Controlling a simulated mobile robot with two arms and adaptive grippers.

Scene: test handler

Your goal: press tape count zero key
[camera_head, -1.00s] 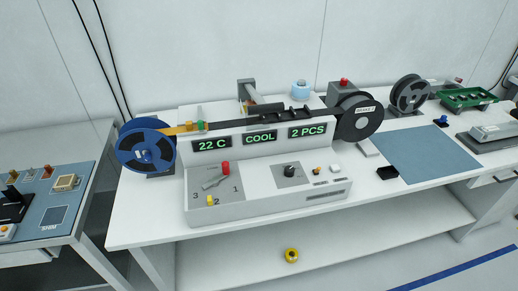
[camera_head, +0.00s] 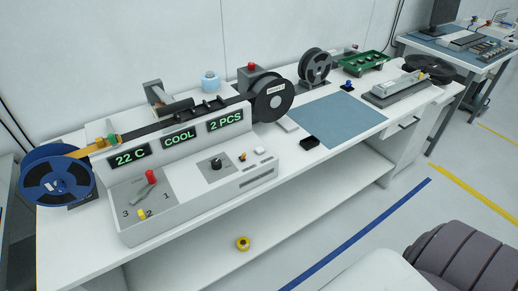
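A white tape machine (camera_head: 200,190) stands on the white bench. Its three green displays read 22 C (camera_head: 130,156), COOL (camera_head: 179,136) and 2 PCS (camera_head: 225,120). Its sloped front has a red-knobbed lever (camera_head: 151,177) by the marks 1, 2 and 3, a yellow piece (camera_head: 142,214) near the 2, and a black knob (camera_head: 216,164). Right of the knob are a small yellow-orange button (camera_head: 242,157) and a white key (camera_head: 260,151). Their labels are too small to read, so I cannot tell which is the count zero key. Neither gripper is in view.
A blue reel (camera_head: 57,180) and a dark reel (camera_head: 272,98) flank the machine. A yellow roll (camera_head: 243,243) is on the lower shelf. Space before the machine's front looks clear.

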